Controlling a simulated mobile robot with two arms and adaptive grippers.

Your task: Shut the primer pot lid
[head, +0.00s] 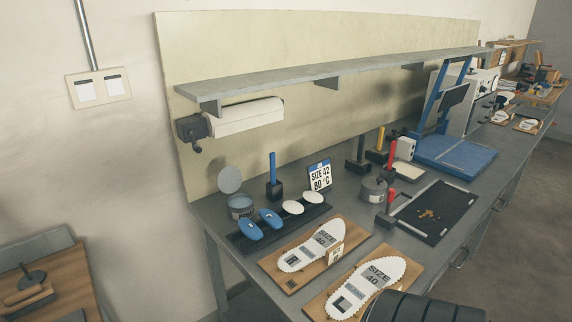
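A small grey metal pot (240,206) stands at the left end of the bench, with bluish contents or lining showing inside. Its round grey lid (229,180) stands up, tilted back behind the opening, so the pot is open. A second grey pot (374,190) with a knob on top stands further right and looks covered. No label tells which is the primer pot.
A dark tray with blue and white pads (293,207) lies close beside the open pot. A blue-handled tool (272,178) stands behind it. Insole boards (311,249) lie in front, a size sign (319,177) behind. A shelf (330,72) overhangs the bench.

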